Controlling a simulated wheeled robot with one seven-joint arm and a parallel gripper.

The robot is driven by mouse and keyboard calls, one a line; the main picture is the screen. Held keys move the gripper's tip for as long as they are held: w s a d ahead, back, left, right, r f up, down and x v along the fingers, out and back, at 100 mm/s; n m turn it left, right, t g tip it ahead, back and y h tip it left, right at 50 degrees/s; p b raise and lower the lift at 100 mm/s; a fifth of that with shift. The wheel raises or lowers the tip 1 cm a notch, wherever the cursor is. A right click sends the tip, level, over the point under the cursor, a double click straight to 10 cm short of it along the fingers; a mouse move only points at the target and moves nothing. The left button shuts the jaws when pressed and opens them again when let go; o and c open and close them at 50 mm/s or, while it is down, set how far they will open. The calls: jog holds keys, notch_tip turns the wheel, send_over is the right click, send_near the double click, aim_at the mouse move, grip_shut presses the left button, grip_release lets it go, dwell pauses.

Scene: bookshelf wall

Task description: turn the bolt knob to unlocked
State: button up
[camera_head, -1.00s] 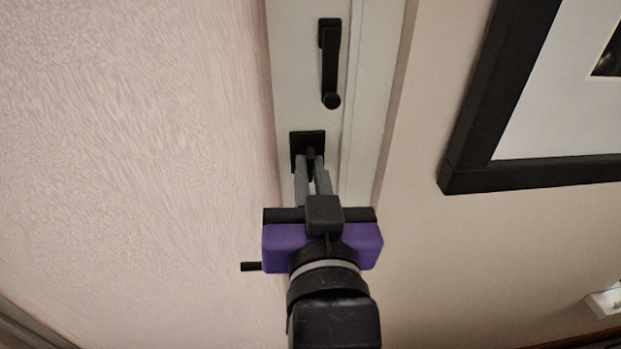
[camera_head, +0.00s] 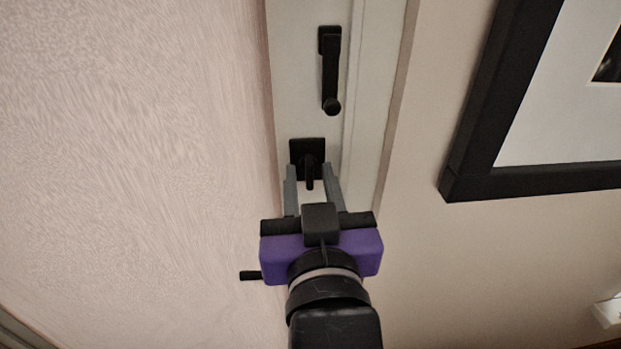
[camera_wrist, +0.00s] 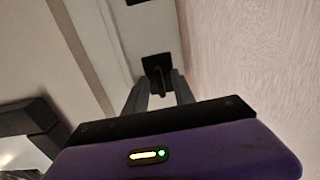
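The black bolt knob (camera_head: 309,171) sits on a square black plate (camera_head: 297,150) on the pale door frame strip, below a black lever handle (camera_head: 330,70). It also shows in the wrist view (camera_wrist: 160,80), just beyond the fingers. In the head view the knob's dark tab points down. My gripper (camera_head: 308,172) is open, with one grey finger on each side of the knob's tab. The fingers look apart from the tab. I cannot tell how deep the tab lies between them.
A black-framed picture (camera_head: 470,165) hangs on the wall to the right. A textured pale surface (camera_head: 130,150) fills the left side. The wall between the strip and the picture is clear.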

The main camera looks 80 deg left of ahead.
jog(key=d+b, duration=0.1)
jog(key=d, duration=0.7)
jog(key=shift+a, duration=0.1)
dwell(0.6)
